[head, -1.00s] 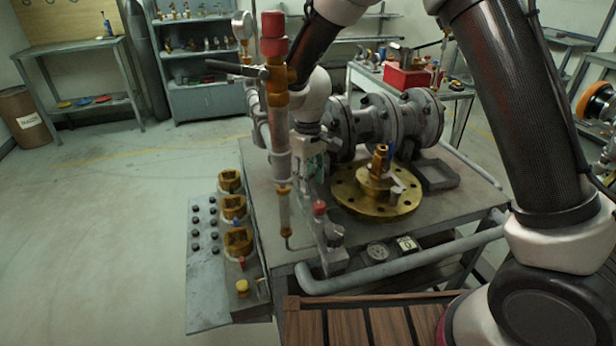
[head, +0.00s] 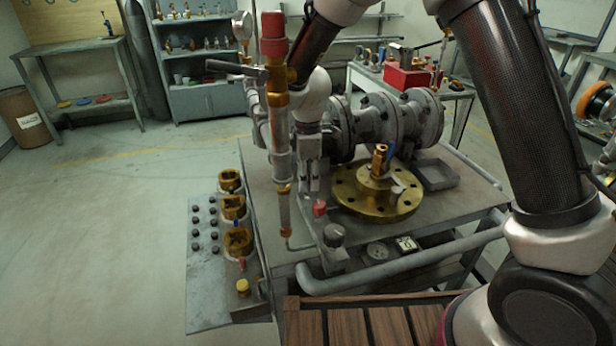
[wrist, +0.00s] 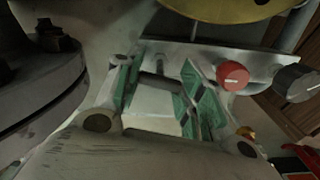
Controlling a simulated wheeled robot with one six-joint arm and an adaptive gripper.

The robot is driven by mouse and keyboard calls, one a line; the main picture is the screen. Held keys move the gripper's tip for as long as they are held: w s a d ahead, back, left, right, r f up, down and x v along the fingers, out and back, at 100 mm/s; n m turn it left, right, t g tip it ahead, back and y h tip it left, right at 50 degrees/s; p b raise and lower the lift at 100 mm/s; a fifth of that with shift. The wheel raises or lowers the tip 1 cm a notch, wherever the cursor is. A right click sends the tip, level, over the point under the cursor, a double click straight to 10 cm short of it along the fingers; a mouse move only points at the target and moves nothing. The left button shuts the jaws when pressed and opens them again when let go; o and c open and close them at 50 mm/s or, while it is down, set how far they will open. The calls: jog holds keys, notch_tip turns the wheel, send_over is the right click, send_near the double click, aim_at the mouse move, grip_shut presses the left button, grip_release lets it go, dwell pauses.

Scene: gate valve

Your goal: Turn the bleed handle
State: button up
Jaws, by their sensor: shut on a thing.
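My gripper (head: 309,170) is pointed down beside the upright pipe at the left of the bench. In the wrist view its green-padded fingers (wrist: 160,90) stand some way apart, closed around a short grey bar (wrist: 158,83). This bar appears to be the bleed handle; I cannot make out its full shape, and the fingers hide part of it. A red knob (wrist: 232,76) and a dark grey knob (wrist: 297,80) sit right of the fingers, clear of them. The same red knob (head: 320,208) and dark knob (head: 333,235) show below my gripper in the head view.
The upright pipe with a red top (head: 274,32) stands close left of my gripper. A brass flange (head: 378,195) lies to the right on the bench, with a grey tray (head: 437,175) beyond. The grey flanged valve body (head: 385,120) stands behind. A control panel (head: 207,270) is at left.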

aim_at(308, 176)
jog(key=shift+n, duration=0.6)
jog(key=o, duration=1)
notch_tip(308, 176, up, 12)
jog(key=shift+r, duration=0.1)
